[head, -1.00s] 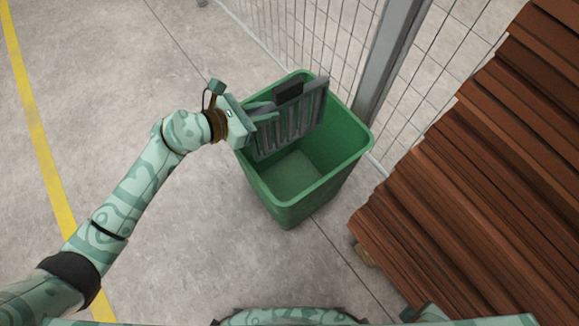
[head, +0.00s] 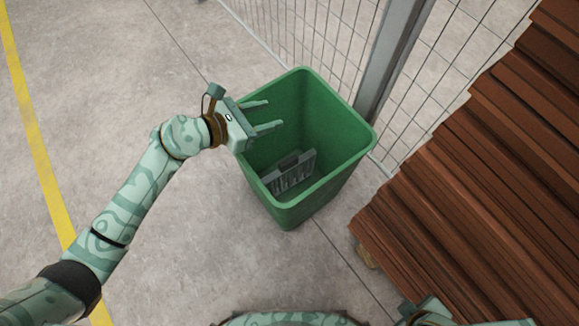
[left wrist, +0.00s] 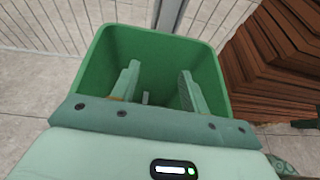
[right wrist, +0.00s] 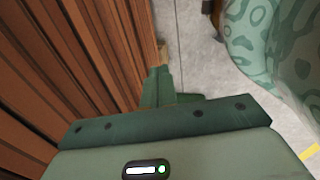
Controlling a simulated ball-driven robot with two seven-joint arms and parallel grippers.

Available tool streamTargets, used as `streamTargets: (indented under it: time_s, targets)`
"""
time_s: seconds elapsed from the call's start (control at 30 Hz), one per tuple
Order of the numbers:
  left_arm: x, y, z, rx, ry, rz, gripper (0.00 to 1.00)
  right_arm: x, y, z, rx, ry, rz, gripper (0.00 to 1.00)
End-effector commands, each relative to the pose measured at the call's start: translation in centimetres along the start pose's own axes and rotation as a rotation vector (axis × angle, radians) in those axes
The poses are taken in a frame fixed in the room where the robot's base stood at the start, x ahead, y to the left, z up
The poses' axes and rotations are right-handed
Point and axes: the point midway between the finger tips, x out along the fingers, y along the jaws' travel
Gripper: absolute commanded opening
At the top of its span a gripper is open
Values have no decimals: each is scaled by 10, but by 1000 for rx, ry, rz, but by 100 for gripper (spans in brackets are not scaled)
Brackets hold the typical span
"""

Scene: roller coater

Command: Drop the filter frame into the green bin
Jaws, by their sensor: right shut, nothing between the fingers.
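The green bin (head: 352,150) stands on the floor in front of the fence, open at the top. The grey slotted filter frame (head: 289,174) is inside the bin, low down and tilted near the front wall. My left gripper (head: 268,113) is open and empty over the bin's left rim, above the frame and apart from it. In the left wrist view its two fingers (left wrist: 158,88) are spread over the bin (left wrist: 210,75), and the frame is mostly hidden there. My right gripper (right wrist: 165,98) is shut and empty beside the brown boards.
A stack of brown boards (head: 480,170) fills the right side, close to the bin and my right gripper. A wire mesh fence (head: 310,40) with a grey post (head: 390,55) stands behind the bin. Bare concrete floor lies left, with a yellow line (head: 35,140).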

Motion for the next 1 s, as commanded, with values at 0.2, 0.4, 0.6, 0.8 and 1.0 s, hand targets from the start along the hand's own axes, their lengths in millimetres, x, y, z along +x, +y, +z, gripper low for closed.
streamTargets:
  time_s: [0.2,0.4,0.6,0.8,1.0]
  targets:
    - [-11,0,1,1,3,1,45,-5,3,1,-4,-5,6,0]
    - [-52,0,4,5,2,3,45,15,-10,41,-35,-112,-22,0]
    - [-96,1,3,4,3,3,45,47,-50,71,2,-125,-98,0]
    - [-136,0,2,3,3,1,45,66,-84,101,44,-138,-156,0]
    - [-159,0,0,0,1,0,45,74,-100,119,68,-148,-184,0]
